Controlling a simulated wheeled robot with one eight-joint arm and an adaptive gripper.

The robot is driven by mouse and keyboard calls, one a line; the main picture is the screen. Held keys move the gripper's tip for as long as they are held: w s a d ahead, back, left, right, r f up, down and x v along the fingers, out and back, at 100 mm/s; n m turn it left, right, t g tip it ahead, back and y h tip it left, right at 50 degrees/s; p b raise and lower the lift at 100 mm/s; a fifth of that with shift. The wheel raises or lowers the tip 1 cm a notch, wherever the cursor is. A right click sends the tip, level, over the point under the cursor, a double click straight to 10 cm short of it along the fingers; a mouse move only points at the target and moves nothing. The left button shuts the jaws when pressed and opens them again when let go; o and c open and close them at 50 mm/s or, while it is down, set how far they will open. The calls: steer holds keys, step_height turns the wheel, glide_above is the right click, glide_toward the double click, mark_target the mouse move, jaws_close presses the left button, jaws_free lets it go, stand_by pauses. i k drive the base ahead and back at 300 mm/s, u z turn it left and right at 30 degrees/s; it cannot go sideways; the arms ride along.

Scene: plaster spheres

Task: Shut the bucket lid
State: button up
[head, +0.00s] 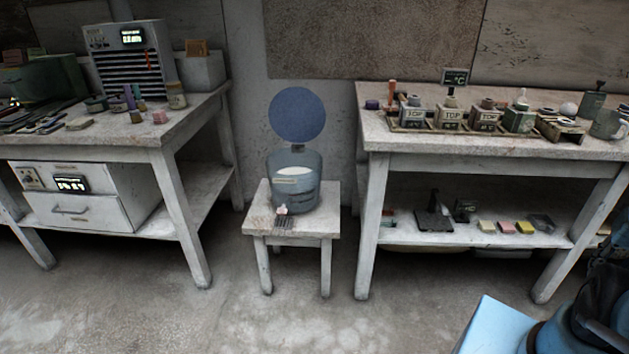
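The bucket (293,192) is a blue-grey round pail with a pale label, standing upright on a small white stool (322,226). Its round blue lid (297,115) stands upright above the bucket's back rim, so the bucket is open. Something pale shows inside its mouth. My gripper is not in the head view; only blue and dark parts of my own body show at the bottom right corner.
A small pale item and a dark grid (283,223) lie at the stool's front edge. A workbench (200,108) stands left and another (376,124) stands right, both loaded with items. The floor (270,325) before the stool is clear.

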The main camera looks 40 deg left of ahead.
mark_target(296, 115)
steer(key=u, duration=2.2)
steer(key=k, duration=0.35)
steer(key=u, duration=0.3)
steer(key=i, duration=1.25)
steer(key=z, duration=0.7)
